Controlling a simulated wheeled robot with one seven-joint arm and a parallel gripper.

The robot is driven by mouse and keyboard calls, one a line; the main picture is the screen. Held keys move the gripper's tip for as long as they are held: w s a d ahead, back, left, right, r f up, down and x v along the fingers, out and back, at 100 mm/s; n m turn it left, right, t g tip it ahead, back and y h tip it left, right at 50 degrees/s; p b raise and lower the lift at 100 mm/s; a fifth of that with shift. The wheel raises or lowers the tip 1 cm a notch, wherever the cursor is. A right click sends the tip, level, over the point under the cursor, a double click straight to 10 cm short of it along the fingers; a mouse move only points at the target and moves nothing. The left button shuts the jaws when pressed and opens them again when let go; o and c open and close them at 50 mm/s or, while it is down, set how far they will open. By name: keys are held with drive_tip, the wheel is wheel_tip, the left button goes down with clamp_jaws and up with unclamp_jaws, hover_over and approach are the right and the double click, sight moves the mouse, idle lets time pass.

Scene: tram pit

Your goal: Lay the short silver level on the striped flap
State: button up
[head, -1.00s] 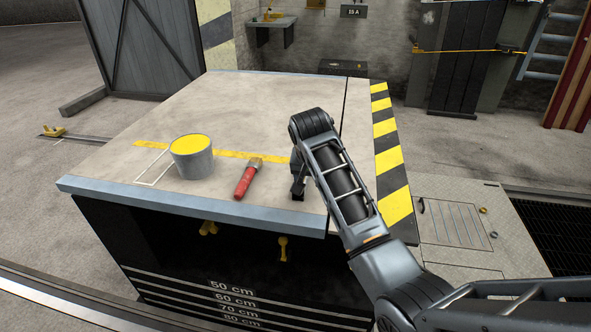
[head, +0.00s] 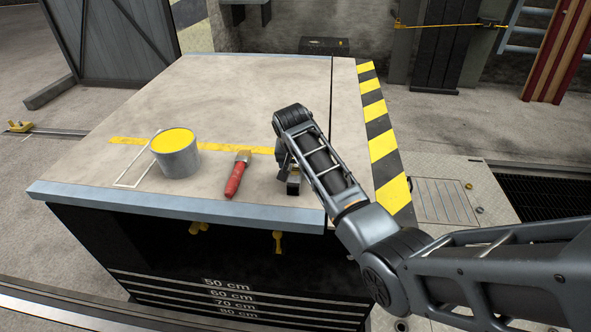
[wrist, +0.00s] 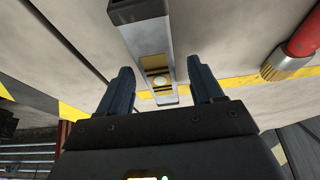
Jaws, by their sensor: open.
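The short silver level (wrist: 146,38) lies on the grey worktop in the wrist view, with a yellow vial window near its end. My gripper (wrist: 160,68) is open, with one dark finger on each side of the level's near end. The fingers look apart from it; I cannot tell how far down they reach. In the head view my gripper (head: 291,180) is low over the worktop, right of the brush, and the arm hides most or all of the level. The flap (head: 382,145) with yellow and black stripes runs along the right edge of the worktop and is bare.
A yellow line (head: 125,141) crosses the worktop (head: 235,95). A dark seam separates the flap side. The worktop's back is clear.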

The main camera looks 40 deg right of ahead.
drive_tip(key=shift+w+d+f, duration=0.1)
drive_tip(key=shift+d+f, duration=0.05)
drive_tip(key=shift+f, duration=0.45)
drive_tip(key=shift+c, duration=0.5)
drive_tip(key=c, duration=1)
